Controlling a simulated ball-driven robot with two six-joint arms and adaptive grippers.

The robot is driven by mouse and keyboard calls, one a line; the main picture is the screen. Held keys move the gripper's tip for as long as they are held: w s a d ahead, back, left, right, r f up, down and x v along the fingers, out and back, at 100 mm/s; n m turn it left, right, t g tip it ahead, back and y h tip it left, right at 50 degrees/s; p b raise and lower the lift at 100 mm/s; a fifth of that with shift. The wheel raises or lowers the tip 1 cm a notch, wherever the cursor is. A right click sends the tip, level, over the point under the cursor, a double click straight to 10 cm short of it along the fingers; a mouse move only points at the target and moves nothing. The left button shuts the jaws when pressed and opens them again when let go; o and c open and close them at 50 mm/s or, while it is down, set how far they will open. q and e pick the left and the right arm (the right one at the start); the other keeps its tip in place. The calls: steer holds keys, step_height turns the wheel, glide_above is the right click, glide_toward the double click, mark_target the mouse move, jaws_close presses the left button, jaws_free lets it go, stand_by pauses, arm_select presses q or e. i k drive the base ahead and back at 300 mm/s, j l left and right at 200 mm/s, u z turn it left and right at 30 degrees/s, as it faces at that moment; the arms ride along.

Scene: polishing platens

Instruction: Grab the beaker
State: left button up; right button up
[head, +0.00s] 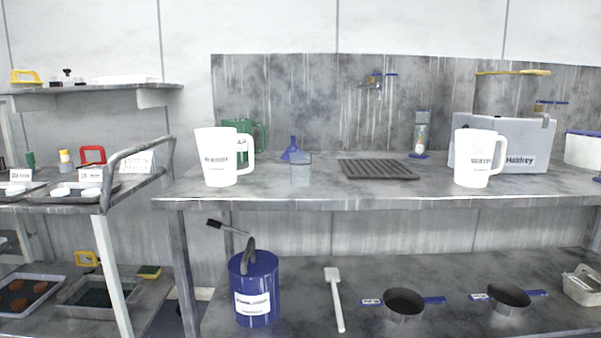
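A small clear beaker (300,171) stands upright on the upper bench top (280,191), near its front edge and left of its middle. It looks faintly blue-grey and see-through, and I cannot tell whether it holds anything. A blue funnel (291,153) is just behind and left of it. Neither of my grippers shows in the head view.
A white jug (219,170) and a green jug (258,138) stand left of the beaker. A dark ribbed mat (378,169) lies to its right, then another white jug (474,172) before a grey case (525,152). A trolley (110,192) is left. Bench front is clear.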

mark_target(299, 163)
steer(key=i+j, duration=0.65)
steer(key=i, duration=0.15)
steer(key=l+z, duration=0.05)
